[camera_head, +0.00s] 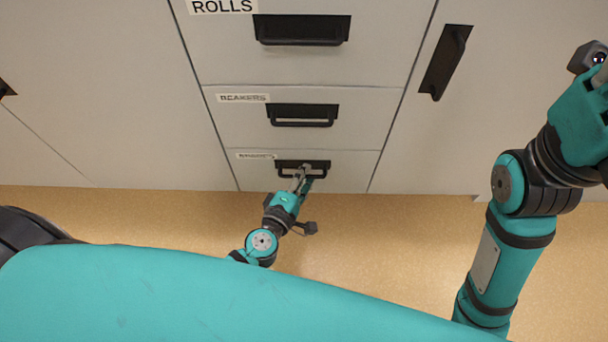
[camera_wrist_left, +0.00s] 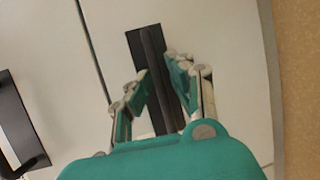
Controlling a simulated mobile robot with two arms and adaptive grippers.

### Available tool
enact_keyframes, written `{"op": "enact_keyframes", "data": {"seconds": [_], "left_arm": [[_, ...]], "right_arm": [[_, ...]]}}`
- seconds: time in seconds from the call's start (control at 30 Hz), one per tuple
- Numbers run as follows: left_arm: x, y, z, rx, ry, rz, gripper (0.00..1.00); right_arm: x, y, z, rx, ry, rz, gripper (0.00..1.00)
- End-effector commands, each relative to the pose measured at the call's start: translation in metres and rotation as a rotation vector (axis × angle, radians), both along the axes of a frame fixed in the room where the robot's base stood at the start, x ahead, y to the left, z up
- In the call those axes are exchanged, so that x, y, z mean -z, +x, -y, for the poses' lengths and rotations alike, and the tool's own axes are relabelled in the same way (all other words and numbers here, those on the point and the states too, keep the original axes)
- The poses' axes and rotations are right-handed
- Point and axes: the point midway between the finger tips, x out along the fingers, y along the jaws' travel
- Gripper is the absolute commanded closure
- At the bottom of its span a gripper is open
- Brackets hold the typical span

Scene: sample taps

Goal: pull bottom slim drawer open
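The bottom slim drawer (camera_head: 345,180) is a pale front with a small label and a black handle (camera_head: 321,163). It looks flush with the cabinet fronts beside it. My left gripper (camera_head: 303,173) is at this handle. In the left wrist view, the fingers of my left gripper (camera_wrist_left: 158,72) stand apart, one on each side of the dark handle bar (camera_wrist_left: 153,62). A gap seems to show between the fingers and the bar; contact is hard to tell. My right arm stands at the right of the head view, and its fingers are outside the picture.
Above is the drawer labelled BEAKERS (camera_head: 225,125), and above that a taller drawer labelled ROLLS (camera_head: 220,50). A cabinet door with an upright black handle (camera_head: 446,60) is to the right. The tan floor (camera_head: 390,245) in front looks clear.

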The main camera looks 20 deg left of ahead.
Motion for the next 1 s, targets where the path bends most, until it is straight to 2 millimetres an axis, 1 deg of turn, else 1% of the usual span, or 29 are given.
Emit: {"op": "enact_keyframes", "data": {"seconds": [0.27,0.3,0.43,1.0], "left_arm": [[0.0006,0.0019,0.0002,0.0,0.0,-0.001,0.8],[0.0006,0.0018,0.0002,0.0,0.0,-0.001,0.83],[0.0004,0.0017,0.0001,0.0,0.0,-0.001,1.0],[-0.0002,0.0024,-0.0002,-0.001,-0.001,0.0,1.0]], "right_arm": [[-0.0035,-0.0041,0.0005,-0.001,0.001,0.018,0.6],[-0.0036,-0.0043,0.0005,-0.001,0.001,0.018,0.6],[-0.0036,-0.0043,0.0006,-0.001,0.003,0.019,0.6],[-0.0011,-0.0022,0.0008,-0.001,0.003,0.006,0.6]]}}
